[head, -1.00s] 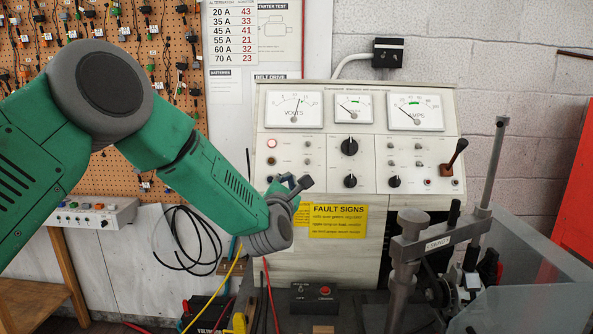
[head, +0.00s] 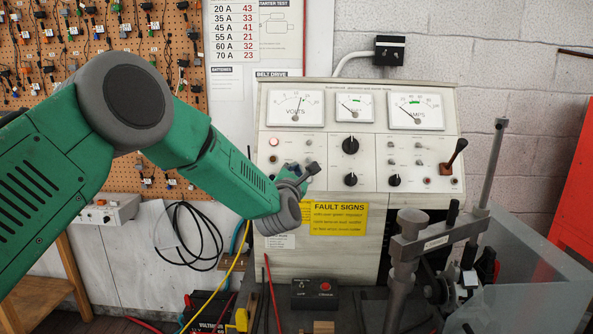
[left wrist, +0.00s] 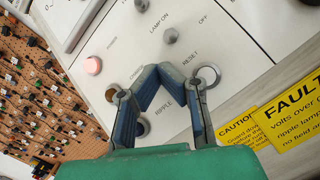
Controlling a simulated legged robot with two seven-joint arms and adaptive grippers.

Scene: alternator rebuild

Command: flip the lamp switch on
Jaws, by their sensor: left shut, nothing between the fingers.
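A small grey toggle switch (left wrist: 170,36), beside the labels "LAMP ON" and "OFF", is on the pale test panel (head: 420,172). Its lever is too small to tell which way it is set. My left gripper (left wrist: 160,73) is shut and empty in front of the panel. In the left wrist view its blue-padded fingertips meet just below the switch, with a clear gap in the picture. Contact with the panel cannot be told. In the head view the gripper (head: 312,169) is just under the small toggles left of the black knobs. My right gripper is not in view.
A pinkish round lamp (left wrist: 92,65) and a ring-shaped reset button (left wrist: 208,76) flank the fingers. Yellow fault sign (head: 338,218) lies below the gripper. A metal stand (head: 405,260) and clear guard are at right; a black switch box (head: 315,293) is below.

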